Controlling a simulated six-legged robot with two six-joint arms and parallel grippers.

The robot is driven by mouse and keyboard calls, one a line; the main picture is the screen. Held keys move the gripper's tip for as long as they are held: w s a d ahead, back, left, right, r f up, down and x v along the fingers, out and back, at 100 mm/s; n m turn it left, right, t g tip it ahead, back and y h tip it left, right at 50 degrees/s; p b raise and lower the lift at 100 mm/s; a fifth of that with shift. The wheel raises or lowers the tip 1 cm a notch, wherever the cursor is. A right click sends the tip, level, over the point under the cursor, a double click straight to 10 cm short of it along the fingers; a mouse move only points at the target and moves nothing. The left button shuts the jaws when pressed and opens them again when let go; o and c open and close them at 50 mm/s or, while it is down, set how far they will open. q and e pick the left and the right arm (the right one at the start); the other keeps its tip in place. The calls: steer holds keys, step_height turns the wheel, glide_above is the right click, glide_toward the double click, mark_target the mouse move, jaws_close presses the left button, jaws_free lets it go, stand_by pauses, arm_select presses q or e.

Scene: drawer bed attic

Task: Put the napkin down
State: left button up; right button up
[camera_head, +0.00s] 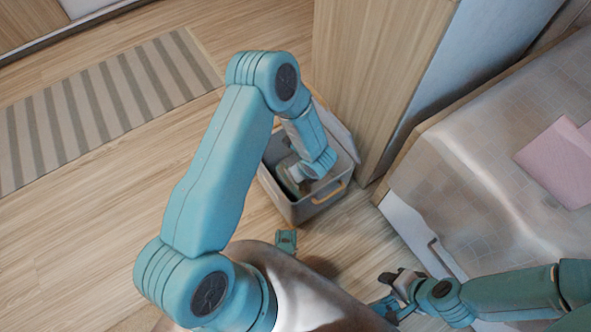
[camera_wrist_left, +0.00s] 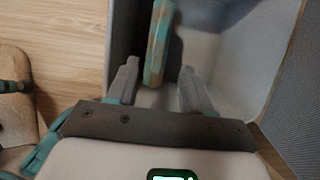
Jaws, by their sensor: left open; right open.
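My left gripper (camera_wrist_left: 159,75) is open, its two fingers spread inside the grey box. A narrow teal-and-tan piece (camera_wrist_left: 158,40) lies between and beyond the fingertips, with gaps to both fingers; I cannot tell whether it is the napkin. In the head view my left arm reaches down into the grey box (camera_head: 316,208) and hides part of its inside. A flat pink cloth (camera_head: 556,162) lies on the bed at the right; I cannot tell whether this is the napkin. My right gripper (camera_head: 392,308) is open and empty, low beside the bed.
The grey box has an orange handle and stands on the wooden floor (camera_head: 80,235) against a wooden cabinet (camera_head: 372,70). The bed (camera_head: 450,200) with its drawer front is at the right. A striped rug (camera_head: 100,105) lies at the upper left. The left floor is clear.

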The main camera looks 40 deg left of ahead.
arm_select(q)
steer(key=s+d+r+n+h, duration=0.2)
steer(key=s+d+n+h, duration=0.2)
steer(key=n, duration=0.8)
steer(key=s+d+r+n+g+h, duration=0.1)
steer(key=s+d+n+h, duration=0.3)
steer(key=s+d+n, duration=0.4)
steer(key=shift+s+d+r+n, duration=0.2)
steer(key=shift+s+r+n, duration=0.6)
steer(key=shift+s+n, duration=1.15)
steer(key=shift+w+n, duration=0.45)
steer(key=shift+w, duration=0.05)
